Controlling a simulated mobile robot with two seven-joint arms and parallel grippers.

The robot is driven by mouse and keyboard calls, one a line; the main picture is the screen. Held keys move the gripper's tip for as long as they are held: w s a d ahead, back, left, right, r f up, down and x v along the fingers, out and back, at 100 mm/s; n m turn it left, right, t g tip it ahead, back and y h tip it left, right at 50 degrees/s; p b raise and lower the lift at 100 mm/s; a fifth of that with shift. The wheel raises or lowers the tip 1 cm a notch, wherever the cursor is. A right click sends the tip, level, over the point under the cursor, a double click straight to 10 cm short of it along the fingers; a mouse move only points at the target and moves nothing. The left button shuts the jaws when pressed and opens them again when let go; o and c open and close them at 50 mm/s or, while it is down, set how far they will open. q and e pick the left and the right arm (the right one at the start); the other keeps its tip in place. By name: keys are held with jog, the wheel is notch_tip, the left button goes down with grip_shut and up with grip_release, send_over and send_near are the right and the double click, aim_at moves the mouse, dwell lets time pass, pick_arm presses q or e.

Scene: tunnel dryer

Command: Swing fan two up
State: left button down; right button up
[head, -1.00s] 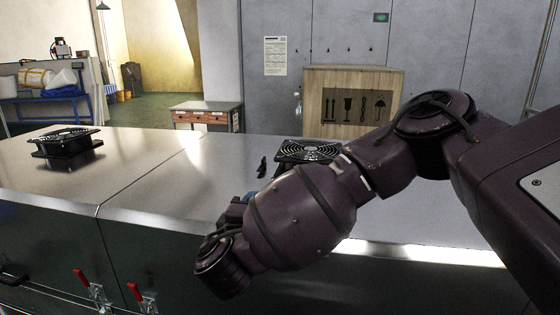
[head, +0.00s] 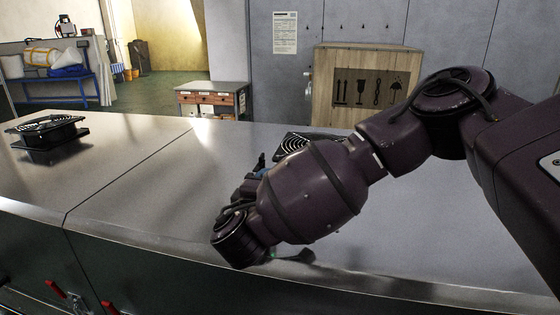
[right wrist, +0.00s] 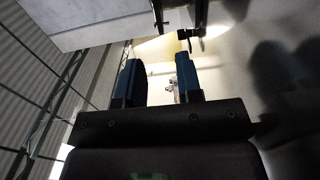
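Two black fans with round grilles sit on the steel dryer top (head: 150,165). One fan (head: 47,132) stands at the far left. The other fan (head: 300,142) is at the middle, mostly hidden behind my right arm; I cannot tell which is fan two. A small black handle-like part (head: 262,160) shows left of the middle fan. My right gripper (right wrist: 157,65) is open and empty, its two blue fingers apart in the right wrist view. In the head view it is mostly hidden by my wrist, close to that black part. A dark part (right wrist: 187,36) lies beyond the fingertips. My left gripper is out of view.
Red-handled clamps (head: 57,289) line the dryer's front at lower left. A wooden crate (head: 322,85) and a drawer cabinet (head: 213,88) stand behind. The dryer top between the fans is clear.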

jog(key=p+x, duration=0.2)
jog(key=x, duration=0.7)
jog(key=shift+w+d, duration=0.1)
jog(key=shift+w, duration=0.15)
grip_shut()
